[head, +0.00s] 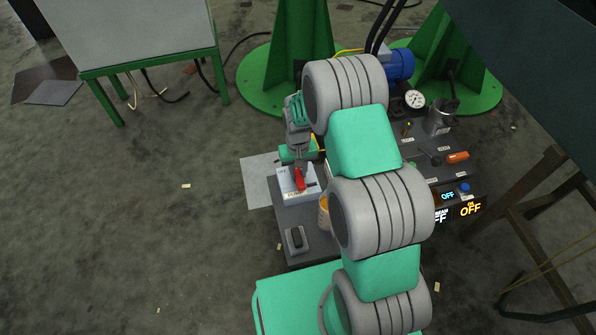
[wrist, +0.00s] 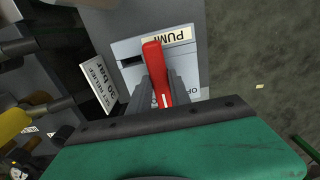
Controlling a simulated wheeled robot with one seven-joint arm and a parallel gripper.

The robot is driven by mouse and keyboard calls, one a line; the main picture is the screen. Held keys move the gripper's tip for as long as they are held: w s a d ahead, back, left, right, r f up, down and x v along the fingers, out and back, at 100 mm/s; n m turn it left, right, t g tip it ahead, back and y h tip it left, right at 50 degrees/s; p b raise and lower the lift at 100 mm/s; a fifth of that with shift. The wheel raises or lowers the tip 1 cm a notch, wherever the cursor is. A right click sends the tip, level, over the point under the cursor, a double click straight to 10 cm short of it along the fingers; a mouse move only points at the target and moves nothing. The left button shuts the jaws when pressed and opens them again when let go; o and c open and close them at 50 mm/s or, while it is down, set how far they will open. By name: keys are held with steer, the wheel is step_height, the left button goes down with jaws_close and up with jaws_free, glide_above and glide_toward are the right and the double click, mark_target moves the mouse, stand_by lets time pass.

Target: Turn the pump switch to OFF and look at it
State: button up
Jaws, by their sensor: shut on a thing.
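The pump switch is a light grey box (head: 286,196) with a red handle (head: 300,182), left of my arm in the head view. In the wrist view the red handle (wrist: 153,57) stands up beside the upside-down PUMP label (wrist: 168,40). My gripper (wrist: 160,88) is shut on the red handle, with a dark finger on each side of its lower part. In the head view my gripper (head: 299,167) reaches down to the switch from above. Another label beside the fingers is partly covered, so I cannot read the switch position from it.
A bench with a pressure gauge (head: 414,99), an orange handle (head: 458,157) and lit OFF displays (head: 470,209) stands right of my arm. A small black rocker switch (head: 296,238) sits nearer. A 30 bar sign (wrist: 104,84) is close to the fingers.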

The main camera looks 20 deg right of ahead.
jaws_close()
steer(key=shift+n, duration=0.4)
steer(key=n+p, duration=0.1)
steer(key=n, duration=0.1)
steer(key=shift+n, duration=0.3)
steer(key=n+p, duration=0.1)
steer(key=n, duration=0.4)
steer(key=shift+n, duration=0.3)
steer(key=n+p, duration=0.1)
steer(key=n, duration=0.3)
steer(key=shift+n, duration=2.5)
